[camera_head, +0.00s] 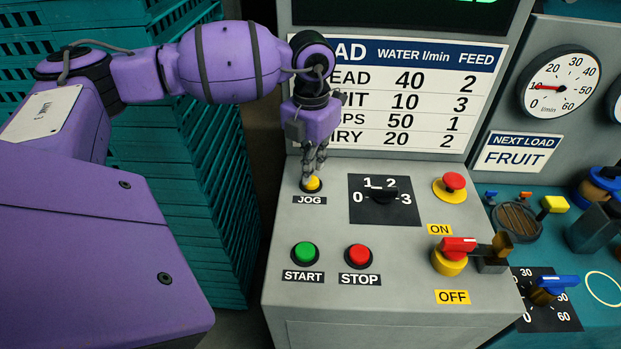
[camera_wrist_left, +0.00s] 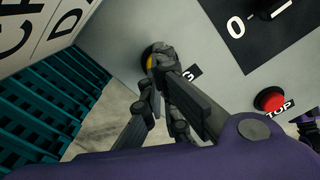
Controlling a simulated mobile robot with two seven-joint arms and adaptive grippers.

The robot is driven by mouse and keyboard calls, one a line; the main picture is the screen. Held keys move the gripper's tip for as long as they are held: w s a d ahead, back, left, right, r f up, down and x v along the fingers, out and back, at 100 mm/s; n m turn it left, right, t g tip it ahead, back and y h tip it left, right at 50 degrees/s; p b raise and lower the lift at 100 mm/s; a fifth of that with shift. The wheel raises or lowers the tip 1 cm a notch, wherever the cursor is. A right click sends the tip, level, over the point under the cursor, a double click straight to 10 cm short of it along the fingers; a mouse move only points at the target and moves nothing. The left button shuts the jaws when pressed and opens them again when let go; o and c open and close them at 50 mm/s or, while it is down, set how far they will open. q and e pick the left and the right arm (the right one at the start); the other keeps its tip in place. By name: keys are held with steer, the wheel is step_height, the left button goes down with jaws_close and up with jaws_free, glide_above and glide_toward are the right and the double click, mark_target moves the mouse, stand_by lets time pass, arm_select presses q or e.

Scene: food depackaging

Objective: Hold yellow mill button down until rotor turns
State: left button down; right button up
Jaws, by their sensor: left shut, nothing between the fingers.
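The yellow button (camera_head: 312,183), labelled JOG, sits at the upper left of the grey control panel (camera_head: 340,230). My left gripper (camera_head: 314,172) is shut and empty, with its fingertips right at the button from above. In the left wrist view the fingertips (camera_wrist_left: 158,62) cover most of the yellow button (camera_wrist_left: 149,62), and only a sliver shows. I cannot tell how far the button is pressed. No rotor can be made out. My right gripper is not in view.
Close by are a black dial (camera_head: 384,196), a green START button (camera_head: 305,253), a red STOP button (camera_head: 358,256) and a red emergency button (camera_head: 453,182). A red-handled ON/OFF switch (camera_head: 458,245) sticks out at the right. Teal crates (camera_head: 190,150) stand left of the panel.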

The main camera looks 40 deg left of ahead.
arm_select(q)
steer(key=shift+f, duration=0.15)
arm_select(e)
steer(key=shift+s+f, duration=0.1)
arm_select(q)
steer(key=shift+f+b, duration=0.4)
steer(key=shift+f, duration=0.75)
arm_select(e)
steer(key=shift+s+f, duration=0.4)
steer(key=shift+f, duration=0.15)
arm_select(q)
steer(key=shift+r+p, duration=0.65)
steer(key=shift+r, duration=1.05)
steer(key=shift+f, duration=0.15)
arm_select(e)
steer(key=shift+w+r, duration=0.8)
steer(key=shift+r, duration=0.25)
